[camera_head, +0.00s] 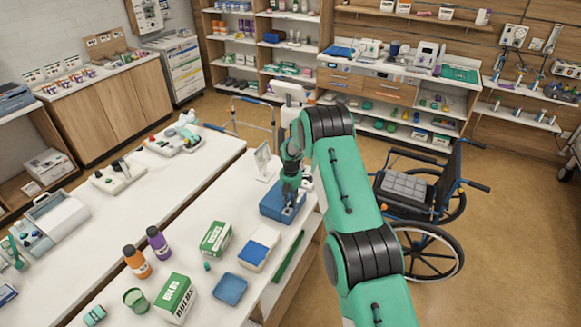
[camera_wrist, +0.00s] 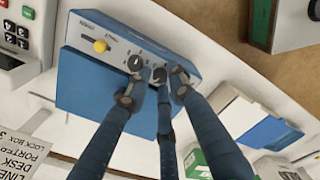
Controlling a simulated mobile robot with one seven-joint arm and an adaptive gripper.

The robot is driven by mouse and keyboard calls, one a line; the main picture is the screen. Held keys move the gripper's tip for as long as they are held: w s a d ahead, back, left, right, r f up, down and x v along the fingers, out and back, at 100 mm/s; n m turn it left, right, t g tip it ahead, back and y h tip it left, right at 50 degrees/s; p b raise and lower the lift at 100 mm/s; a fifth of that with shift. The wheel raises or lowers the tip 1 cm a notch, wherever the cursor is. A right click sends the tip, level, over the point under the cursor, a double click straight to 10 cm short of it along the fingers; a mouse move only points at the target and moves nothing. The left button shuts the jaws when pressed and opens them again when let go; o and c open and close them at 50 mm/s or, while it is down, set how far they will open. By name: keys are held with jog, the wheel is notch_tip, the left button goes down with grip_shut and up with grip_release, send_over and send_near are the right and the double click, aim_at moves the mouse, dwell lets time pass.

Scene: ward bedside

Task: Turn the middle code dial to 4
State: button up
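The blue lock box (camera_wrist: 105,80) fills the upper left of the wrist view, with a yellow knob (camera_wrist: 100,46) and a row of dark code dials on its panel. The left dial (camera_wrist: 135,62) and middle dial (camera_wrist: 160,74) show; the right dial is largely hidden by a finger. My gripper (camera_wrist: 160,88) has its dark fingers spread at the dials, around the middle one. Contact is not clear, and the dial's setting is too small to read. In the head view, my gripper (camera_head: 291,192) points down over the blue box (camera_head: 272,205) on the white counter.
A sign (camera_wrist: 18,150) and a keypad device (camera_wrist: 18,35) lie left of the box in the wrist view. A blue-and-white box (camera_head: 259,246), green-and-white carton (camera_head: 216,238) and bottles (camera_head: 158,242) stand nearer on the counter. A wheelchair (camera_head: 415,195) stands at right.

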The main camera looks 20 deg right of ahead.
jog(key=shift+n+p, duration=1.5)
jog(key=shift+n, duration=0.2)
notch_tip(320, 180, up, 2)
notch_tip(320, 180, up, 13)
jog(key=b, duration=0.2)
notch_tip(320, 180, up, 15)
jog(key=m+t+b, duration=0.1)
jog(key=m+b, duration=0.2)
jog(key=m, duration=0.2)
send_over(291, 204)
jog(key=s+a, duration=0.3)
jog(key=s, duration=0.5)
jog(key=shift+s+r+m, duration=0.15)
jog(key=shift+r+m, duration=0.15)
jog(key=shift+m, duration=0.2)
jog(key=shift+c, duration=0.2)
